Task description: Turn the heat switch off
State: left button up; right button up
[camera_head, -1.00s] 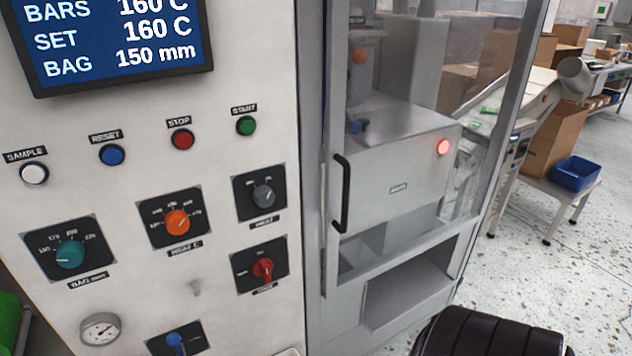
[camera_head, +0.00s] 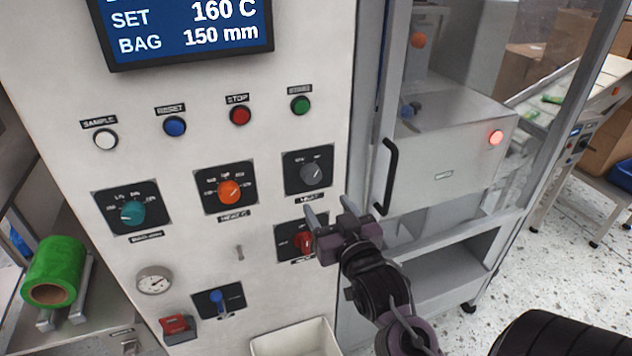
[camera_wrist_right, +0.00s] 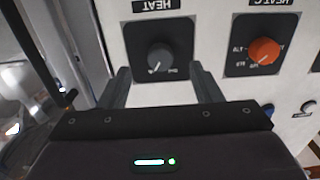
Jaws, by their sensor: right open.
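The heat switch (camera_head: 312,175) is a grey rotary knob on a black square plate, on the white panel below the green START button. In the right wrist view the heat switch (camera_wrist_right: 160,58) appears between and just beyond my fingertips, with its pointer line toward the lower left. My right gripper (camera_head: 330,208) is open and empty, just below the heat switch and apart from it; its fingers partly cover the HEAT label and the red knob's plate. The right gripper (camera_wrist_right: 160,72) also shows its two parted fingers in the wrist view. My left gripper is not in view.
The orange HEAT C dial (camera_head: 229,191) is left of the heat switch. The red knob (camera_head: 303,243) is below it, close to my gripper. A black door handle (camera_head: 387,176) sticks out on the right. A white bin (camera_head: 292,340) stands below.

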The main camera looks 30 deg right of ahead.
aim_at(313, 178)
jog(key=w+p, duration=0.1)
jog(key=w, duration=0.1)
jog(key=w+d+r+p, duration=0.1)
jog(key=w, duration=0.3)
jog(key=shift+d+r+p, duration=0.25)
jog(key=shift+r+p, duration=0.05)
jog(key=shift+p, duration=0.1)
jog(key=shift+w+d+f, duration=0.15)
jog(key=shift+w, duration=0.5)
jog(key=c, duration=1)
